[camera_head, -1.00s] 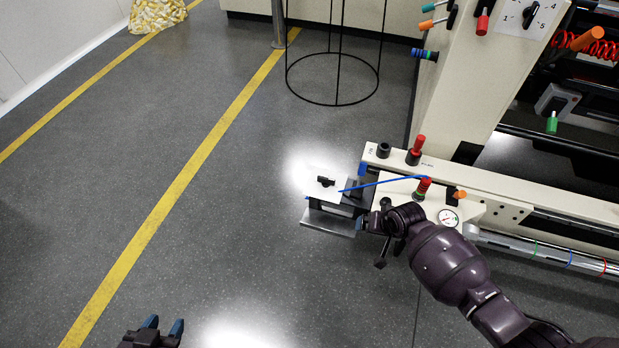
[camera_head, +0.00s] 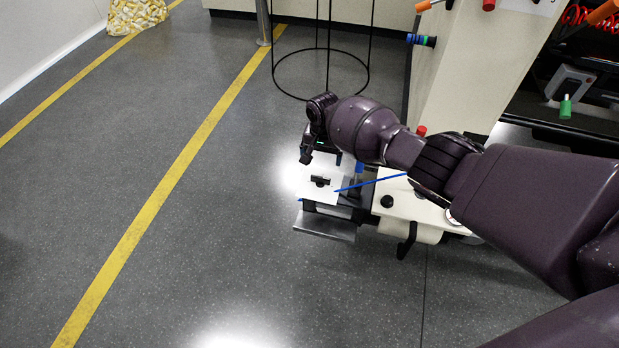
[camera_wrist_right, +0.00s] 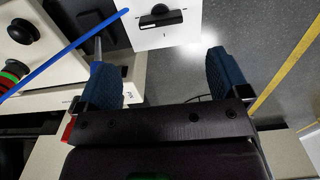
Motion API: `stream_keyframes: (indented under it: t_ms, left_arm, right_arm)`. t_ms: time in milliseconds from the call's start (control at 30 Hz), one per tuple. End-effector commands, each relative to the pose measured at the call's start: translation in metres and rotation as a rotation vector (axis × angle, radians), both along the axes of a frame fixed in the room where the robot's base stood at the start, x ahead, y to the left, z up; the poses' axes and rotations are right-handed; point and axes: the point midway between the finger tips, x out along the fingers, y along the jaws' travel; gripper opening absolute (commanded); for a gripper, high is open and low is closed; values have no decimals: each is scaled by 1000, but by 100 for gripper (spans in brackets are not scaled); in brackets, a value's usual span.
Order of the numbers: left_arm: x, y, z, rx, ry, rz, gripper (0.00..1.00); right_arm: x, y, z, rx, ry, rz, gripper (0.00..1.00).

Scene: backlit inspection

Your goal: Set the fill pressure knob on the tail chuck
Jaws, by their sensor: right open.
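A black bar-shaped knob (camera_head: 320,181) sits on a white plate (camera_head: 312,194) at the left end of the machine's cream chuck block. My right gripper (camera_head: 322,160) is just behind the plate in the head view, apart from the knob. In the wrist view its blue-padded fingers (camera_wrist_right: 160,62) are spread wide with nothing between them. My left gripper is out of view.
A thin blue rod (camera_head: 372,182) slants beside the plate. A round black knob (camera_head: 386,202) stands on the cream block. A grey metal ledge (camera_head: 324,226) juts below. A black wire stand (camera_head: 322,90) is behind.

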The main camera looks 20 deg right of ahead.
Motion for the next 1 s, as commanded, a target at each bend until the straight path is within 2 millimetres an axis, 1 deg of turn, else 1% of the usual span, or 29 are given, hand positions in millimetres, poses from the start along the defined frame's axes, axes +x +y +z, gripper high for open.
stream_keyframes:
  t_ms: [167,367,500,600,800,1000]
  left_arm:
    - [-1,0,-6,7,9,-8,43]
    - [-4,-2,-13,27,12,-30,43]
    - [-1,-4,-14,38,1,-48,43]
    - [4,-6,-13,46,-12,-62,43]
    - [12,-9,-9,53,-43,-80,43]
    - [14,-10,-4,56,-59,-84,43]
  right_arm:
    - [0,-1,-15,-1,7,-4,94]
    - [-3,0,-53,-3,14,-2,94]
    - [-3,0,-77,-1,13,-3,94]
    - [-3,-1,-90,-2,12,-3,94]
    - [-1,0,-105,-1,6,-2,94]
    - [1,0,-107,-2,1,-2,94]
